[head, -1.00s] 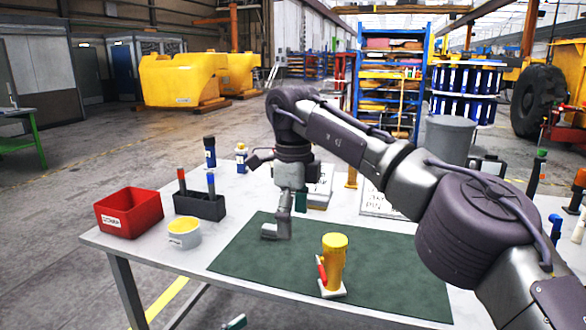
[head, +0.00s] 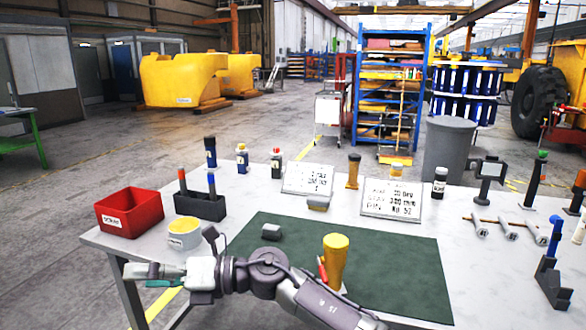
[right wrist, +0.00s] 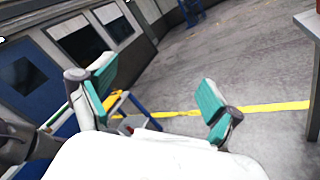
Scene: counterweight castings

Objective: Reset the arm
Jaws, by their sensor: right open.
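My right arm reaches in from the bottom right of the head view, low across the table's front. Its gripper (head: 150,276) points left beyond the table's front-left edge. It is open and empty; in the right wrist view its teal-padded fingers (right wrist: 160,96) stand wide apart over floor. A yellow cylinder-like piece (head: 335,262) stands upright on the green mat (head: 400,265), its base partly hidden by my arm, with a red item beside it. A small grey block (head: 271,232) lies on the mat. My left gripper is not in view.
A red bin (head: 129,212), a yellow-topped tub (head: 184,234) and a dark holder (head: 200,205) stand on the table's left. Two sign plates (head: 392,199), bottles and tools line the back and right. The mat's right half is clear.

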